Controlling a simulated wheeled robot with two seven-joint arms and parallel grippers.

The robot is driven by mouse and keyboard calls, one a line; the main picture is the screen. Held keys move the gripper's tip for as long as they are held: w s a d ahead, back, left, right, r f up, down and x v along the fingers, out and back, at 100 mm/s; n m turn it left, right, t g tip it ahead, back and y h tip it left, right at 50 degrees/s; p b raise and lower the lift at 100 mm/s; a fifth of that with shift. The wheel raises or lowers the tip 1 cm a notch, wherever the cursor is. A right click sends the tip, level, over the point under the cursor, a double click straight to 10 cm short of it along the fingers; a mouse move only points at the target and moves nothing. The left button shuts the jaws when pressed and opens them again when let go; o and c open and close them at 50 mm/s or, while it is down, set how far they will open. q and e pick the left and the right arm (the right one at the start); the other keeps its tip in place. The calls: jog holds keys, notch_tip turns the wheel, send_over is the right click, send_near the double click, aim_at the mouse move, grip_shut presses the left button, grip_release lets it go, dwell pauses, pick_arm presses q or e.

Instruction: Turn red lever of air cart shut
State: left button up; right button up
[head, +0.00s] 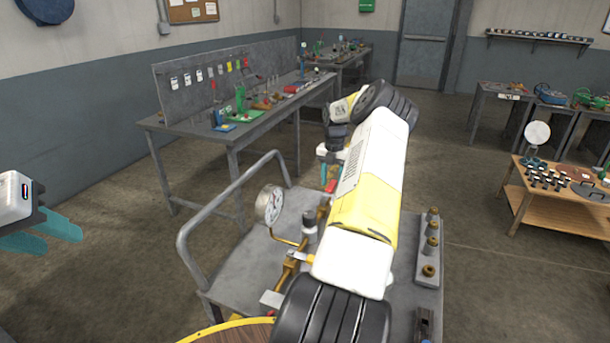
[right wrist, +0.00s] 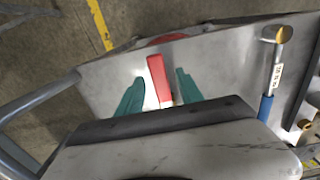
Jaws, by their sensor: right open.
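The grey air cart (head: 232,253) stands in front of me, with a round pressure gauge (head: 269,205) and brass pipework on its top. Its red lever (head: 331,186) shows beyond my right arm in the head view. In the right wrist view the red lever (right wrist: 158,80) lies between the two teal fingers of my right gripper (right wrist: 160,76), with a gap on each side. My right gripper is open. My right arm hides much of the cart's middle. My left gripper (head: 62,240) is at the left edge, away from the cart, open and empty.
A tube handrail (head: 207,212) rises on the cart's left side. A block with brass fittings (head: 428,250) is on its right. A blue-handled tool (right wrist: 270,80) lies on the cart top. A workbench (head: 180,122) stands behind left, a wooden table (head: 560,190) at right.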

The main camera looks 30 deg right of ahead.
jog(key=shift+f, duration=0.3)
grip_shut()
dwell(1.3)
